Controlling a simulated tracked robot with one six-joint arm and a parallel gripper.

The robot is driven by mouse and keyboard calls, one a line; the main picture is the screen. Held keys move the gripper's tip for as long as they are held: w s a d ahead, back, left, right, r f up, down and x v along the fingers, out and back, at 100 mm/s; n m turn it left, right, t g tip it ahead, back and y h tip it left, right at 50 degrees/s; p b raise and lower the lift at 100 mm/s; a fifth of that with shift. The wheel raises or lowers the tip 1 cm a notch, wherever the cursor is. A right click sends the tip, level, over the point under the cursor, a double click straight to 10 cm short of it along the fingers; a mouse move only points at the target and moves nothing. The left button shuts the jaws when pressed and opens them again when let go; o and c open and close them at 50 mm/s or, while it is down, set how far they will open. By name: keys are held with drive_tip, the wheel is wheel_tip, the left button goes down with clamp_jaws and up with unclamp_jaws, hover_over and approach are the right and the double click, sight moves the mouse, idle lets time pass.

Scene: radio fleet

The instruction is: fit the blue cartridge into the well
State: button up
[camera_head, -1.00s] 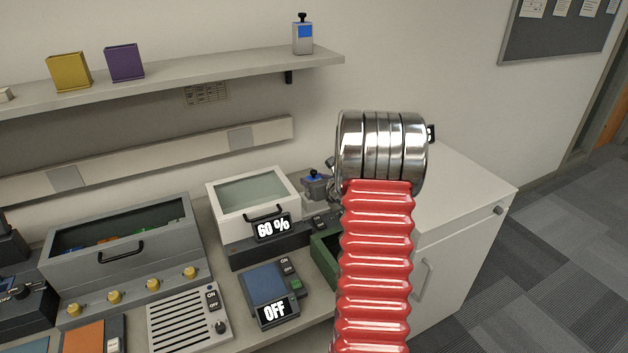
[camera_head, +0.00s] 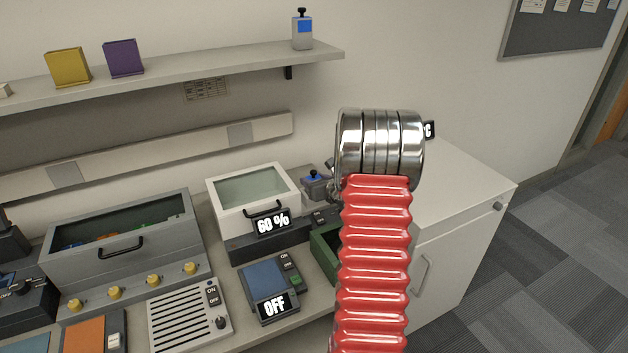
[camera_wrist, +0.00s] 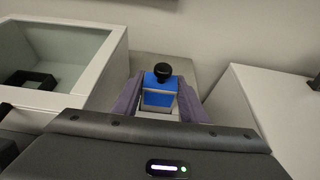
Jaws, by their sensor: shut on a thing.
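The blue cartridge (camera_wrist: 159,90), with a black round knob on top, sits between the purple fingers of my gripper (camera_wrist: 157,100) in the wrist view. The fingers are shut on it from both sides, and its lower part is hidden. In the head view my gripper (camera_head: 317,187) and the cartridge's blue top (camera_head: 313,177) show small to the right of the white glass-topped box (camera_head: 222,217), partly behind my arm. A black square frame (camera_wrist: 28,81) lies inside that box in the wrist view; I cannot tell whether it is the well.
A similar grey and blue piece with a black knob (camera_head: 302,30) stands on the wall shelf (camera_head: 200,73). A grey glass-lidded box (camera_head: 128,262), a blue panel marked OFF (camera_head: 262,285) and a green bin (camera_head: 324,256) crowd the bench. A white cabinet (camera_head: 465,190) stands at right.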

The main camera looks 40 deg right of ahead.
drive_tip(key=shift+f, duration=0.55)
drive_tip(key=o, duration=1.2)
drive_tip(key=v, duration=1.3)
drive_tip(key=shift+s, duration=0.35)
drive_tip(key=shift+a+r, duration=0.1)
